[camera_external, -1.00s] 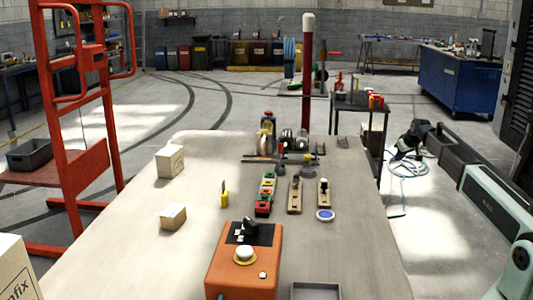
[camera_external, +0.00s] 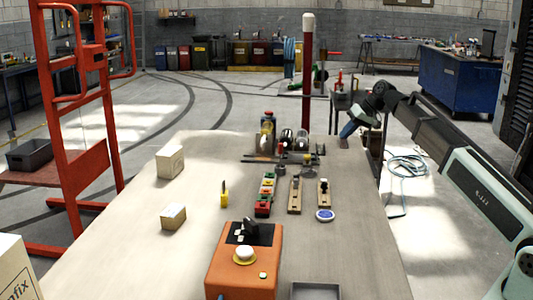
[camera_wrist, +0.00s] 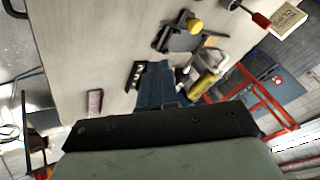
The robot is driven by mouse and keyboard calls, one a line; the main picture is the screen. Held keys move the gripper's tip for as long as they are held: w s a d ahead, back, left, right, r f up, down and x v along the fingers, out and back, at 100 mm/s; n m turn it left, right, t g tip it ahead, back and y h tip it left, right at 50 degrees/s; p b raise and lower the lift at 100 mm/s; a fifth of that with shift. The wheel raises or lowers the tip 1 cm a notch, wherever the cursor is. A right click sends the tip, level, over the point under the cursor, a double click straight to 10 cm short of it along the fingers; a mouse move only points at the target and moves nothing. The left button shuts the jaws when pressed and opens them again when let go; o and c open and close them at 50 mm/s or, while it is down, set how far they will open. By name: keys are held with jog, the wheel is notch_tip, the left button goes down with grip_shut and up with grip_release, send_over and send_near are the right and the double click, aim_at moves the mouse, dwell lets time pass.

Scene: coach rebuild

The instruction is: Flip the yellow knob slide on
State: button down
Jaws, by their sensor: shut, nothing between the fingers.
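In the wrist view a round yellow knob (camera_wrist: 195,25) sits on a dark bracket-like fixture (camera_wrist: 183,40) on the table. I cannot tell surely whether this is the slide. In the external view the fixture group stands at the far end of the table, with a yellowish upright piece (camera_external: 267,135); a yellow knob is too small to pick out there. My gripper (camera_external: 345,136) is over the far right edge of the table, right of the fixtures. Its blue fingers (camera_wrist: 155,66) are shut and empty, apart from the knob.
An orange box (camera_external: 243,275) with a white button stands near the front. Wooden strips (camera_external: 295,198) and a red-green strip (camera_external: 264,208) lie mid-table. Cardboard boxes (camera_external: 170,161) stand left. A tall red post (camera_external: 307,80) rises behind.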

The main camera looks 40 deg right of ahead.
jog(key=shift+a+r, duration=0.1)
jog(key=shift+a, duration=0.3)
send_near(315, 159)
jog(key=f, duration=0.1)
jog(key=w+f, duration=0.2)
jog(key=f, duration=0.1)
jog(key=shift+d+f, duration=0.1)
jog(key=shift+w+a, duration=0.25)
jog(key=shift+a, duration=0.85)
jog(key=shift+w+a, duration=0.3)
jog(key=shift+a, duration=0.5)
